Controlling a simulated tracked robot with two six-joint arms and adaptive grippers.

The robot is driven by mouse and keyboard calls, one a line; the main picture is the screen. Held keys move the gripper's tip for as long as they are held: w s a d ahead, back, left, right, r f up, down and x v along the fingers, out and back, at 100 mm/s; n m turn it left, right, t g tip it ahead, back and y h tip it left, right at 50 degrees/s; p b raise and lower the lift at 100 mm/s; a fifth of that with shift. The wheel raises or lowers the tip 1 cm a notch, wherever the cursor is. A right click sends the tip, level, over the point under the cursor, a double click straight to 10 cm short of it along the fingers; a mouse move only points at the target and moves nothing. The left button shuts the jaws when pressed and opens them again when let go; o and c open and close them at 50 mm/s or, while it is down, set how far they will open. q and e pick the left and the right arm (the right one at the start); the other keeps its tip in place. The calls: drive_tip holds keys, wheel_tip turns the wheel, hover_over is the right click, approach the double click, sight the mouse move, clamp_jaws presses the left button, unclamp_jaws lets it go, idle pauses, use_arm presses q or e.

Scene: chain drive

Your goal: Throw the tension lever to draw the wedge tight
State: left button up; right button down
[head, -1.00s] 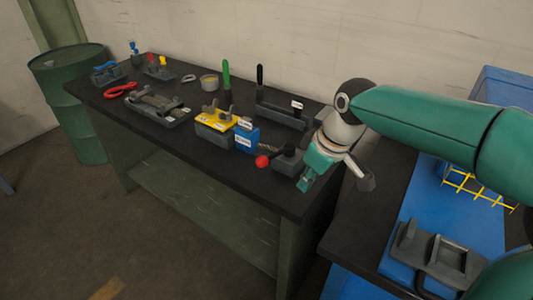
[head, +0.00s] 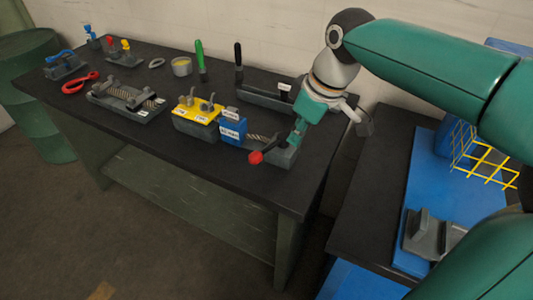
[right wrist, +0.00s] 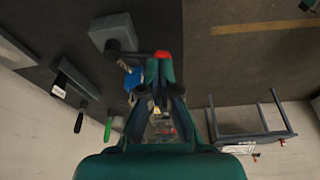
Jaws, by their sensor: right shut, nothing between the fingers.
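The tension lever is a dark handle with a red ball knob (head: 256,157), on a grey block (head: 285,158) at the bench's near right end. It lies low, its knob toward the front left. My right gripper (head: 295,138) is shut and empty, its tips pointing down just above the block by the handle. In the right wrist view the red knob (right wrist: 162,54) shows right at the shut fingertips; I cannot tell whether they touch. A blue labelled block (head: 233,130) sits left of the lever against a yellow-topped block (head: 197,112); I cannot make out which part is the wedge. My left gripper is out of view.
A yellow wire rack (head: 484,160) stands on the blue surface at right. The bench's front strip is clear.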

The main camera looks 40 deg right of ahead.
drive_tip(key=w+a+f, duration=0.2)
drive_tip(key=w+f, duration=0.4)
drive_tip(key=f, duration=0.4)
drive_tip(key=shift+w+a+f+p, duration=0.15)
drive_tip(key=shift+w+a+p, duration=0.15)
drive_tip(key=shift+p, duration=0.1)
